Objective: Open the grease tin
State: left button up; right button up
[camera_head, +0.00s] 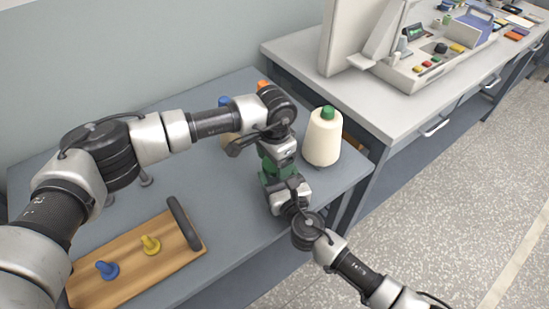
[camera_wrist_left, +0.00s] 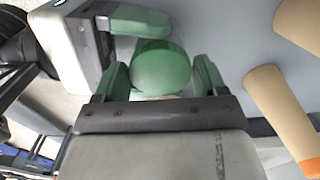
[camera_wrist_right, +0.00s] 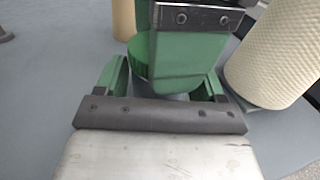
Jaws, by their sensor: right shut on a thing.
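The grease tin shows in the left wrist view as a round green lid (camera_wrist_left: 162,68) between the green fingers of my left gripper (camera_wrist_left: 162,80). In the right wrist view the lid's ribbed side (camera_wrist_right: 139,58) shows, partly hidden by the left gripper's finger. My left gripper comes from above, its fingers open on either side of the lid. My right gripper (camera_wrist_right: 170,82) is shut on the tin's body, low down and from the side. In the head view the grippers hide nearly all of the tin.
A cream thread cone with a green tip (camera_head: 322,140) stands close to the right of the grippers. Cones with blue (camera_head: 225,101) and orange tips stand behind my left arm. A wooden tray (camera_head: 125,268) with a dark handle and blue and yellow pegs lies front left. A second bench (camera_head: 300,52) adjoins.

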pick_arm(q)
jog(key=shift+c, duration=1.1)
jog(key=o, duration=0.9)
jog(key=shift+r, duration=0.1)
notch_tip(320, 180, up, 4)
jog(key=shift+f, duration=0.15)
notch_tip(320, 180, up, 4)
jog(key=shift+f, duration=0.1)
jog(key=shift+c, duration=1.3)
jog(key=shift+f, duration=3.85)
